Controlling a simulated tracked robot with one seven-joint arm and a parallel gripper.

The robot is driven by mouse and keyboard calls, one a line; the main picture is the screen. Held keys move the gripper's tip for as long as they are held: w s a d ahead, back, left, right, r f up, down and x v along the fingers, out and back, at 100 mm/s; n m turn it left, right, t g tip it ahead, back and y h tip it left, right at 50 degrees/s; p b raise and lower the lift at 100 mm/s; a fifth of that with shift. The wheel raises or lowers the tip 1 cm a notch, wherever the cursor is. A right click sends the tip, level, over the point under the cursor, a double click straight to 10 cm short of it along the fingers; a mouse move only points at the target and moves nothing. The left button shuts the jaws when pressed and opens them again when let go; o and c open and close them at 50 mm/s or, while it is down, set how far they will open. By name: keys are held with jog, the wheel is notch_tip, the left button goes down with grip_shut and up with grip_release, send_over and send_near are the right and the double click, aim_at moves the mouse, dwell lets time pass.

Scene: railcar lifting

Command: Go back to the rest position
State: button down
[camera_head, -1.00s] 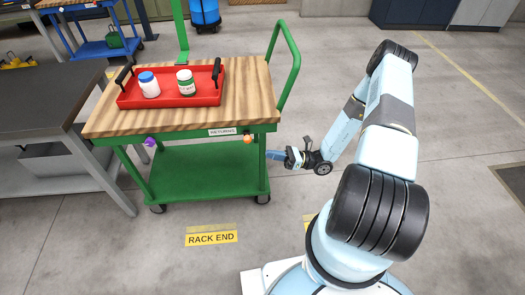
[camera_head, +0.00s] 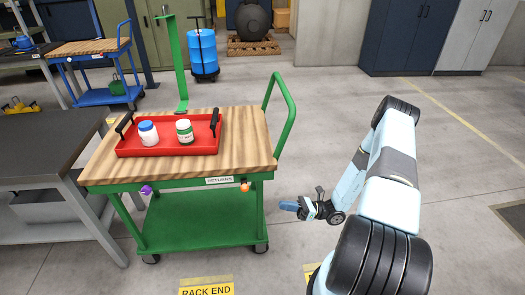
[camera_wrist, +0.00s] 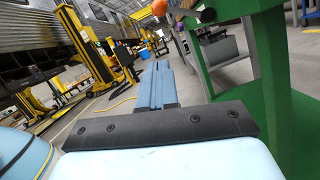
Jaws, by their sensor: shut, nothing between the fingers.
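My gripper (camera_head: 290,206) is shut and empty, just right of the green cart's front right leg, below the level of its wooden top. In the wrist view my gripper (camera_wrist: 157,68) shows as two blue fingers pressed together. The green cart (camera_head: 190,218) has a wooden top and stands left of my arm. It also fills the right side of the wrist view (camera_wrist: 293,110).
A red tray (camera_head: 170,150) with two jars sits on the cart top. A dark table (camera_head: 35,150) stands left of the cart. The floor on the right is clear.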

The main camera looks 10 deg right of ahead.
notch_tip(320, 180, up, 29)
jog(key=s+n+g+h, duration=0.1)
jog(key=n+g+h, duration=0.7)
jog(key=n+h, duration=0.5)
jog(key=s+r+n+t+h, duration=0.4)
jog(key=s+r, duration=0.4)
jog(key=r, duration=0.4)
jog(key=s+r+n+t+h, duration=0.4)
jog(key=s+r, duration=0.5)
jog(key=r, duration=0.3)
jog(key=shift+s+d+n+t, duration=0.35)
jog(key=shift+n+t, duration=0.45)
jog(key=shift+t, duration=0.3)
